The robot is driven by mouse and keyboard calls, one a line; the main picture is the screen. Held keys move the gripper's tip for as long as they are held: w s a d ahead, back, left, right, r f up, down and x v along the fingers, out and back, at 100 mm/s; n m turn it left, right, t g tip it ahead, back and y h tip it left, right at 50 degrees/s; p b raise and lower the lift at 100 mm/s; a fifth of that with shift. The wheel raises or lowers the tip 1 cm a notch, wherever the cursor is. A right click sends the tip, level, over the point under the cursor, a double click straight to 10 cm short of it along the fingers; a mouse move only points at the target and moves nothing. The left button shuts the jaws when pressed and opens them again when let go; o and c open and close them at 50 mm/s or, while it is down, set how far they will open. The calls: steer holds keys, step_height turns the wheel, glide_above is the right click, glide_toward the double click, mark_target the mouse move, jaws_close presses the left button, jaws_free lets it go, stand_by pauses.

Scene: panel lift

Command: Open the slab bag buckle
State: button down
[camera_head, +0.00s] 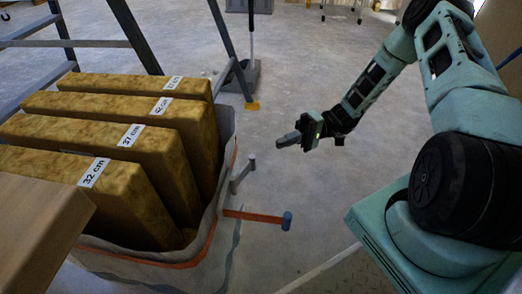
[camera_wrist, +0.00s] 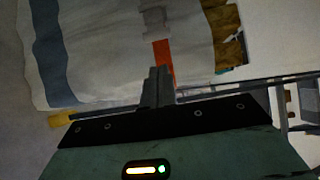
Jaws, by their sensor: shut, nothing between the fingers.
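The slab bag (camera_head: 150,262) is an open pale-grey sack with orange trim at the left of the head view. It holds several mottled yellow-brown slabs (camera_head: 150,140) with centimetre labels. In the wrist view the bag's pale side (camera_wrist: 95,50) fills the upper part. An orange strap (camera_wrist: 163,55) runs up it to a faint grey block (camera_wrist: 155,18), which looks like the buckle. My gripper (camera_head: 281,142) is right of the bag, apart from it, pointing left. Its fingers (camera_wrist: 159,72) are together and empty, overlapping the strap's lower end in the wrist view.
An orange bar with a blue end (camera_head: 287,221) sticks out right of the bag, below a grey bar (camera_head: 240,178). A blue-grey ladder frame (camera_head: 132,32) stands behind the bag. A wooden surface (camera_head: 40,235) is at lower left. The floor (camera_head: 300,80) between is clear.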

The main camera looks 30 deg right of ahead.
steer(key=b, duration=0.4)
glide_toward(245, 170)
steer(key=w+a, duration=0.4)
steer(key=a, duration=0.1)
steer(key=shift+s+a+f, duration=0.1)
steer(key=shift+a+f, duration=0.15)
steer(key=shift+a, duration=0.1)
steer(key=shift+s+d+r+p, duration=0.1)
steer(key=shift+p, duration=0.3)
steer(key=shift+s+d+m+t+p, duration=0.15)
steer(key=shift+m+t+p, duration=0.25)
steer(key=shift+t, duration=0.3)
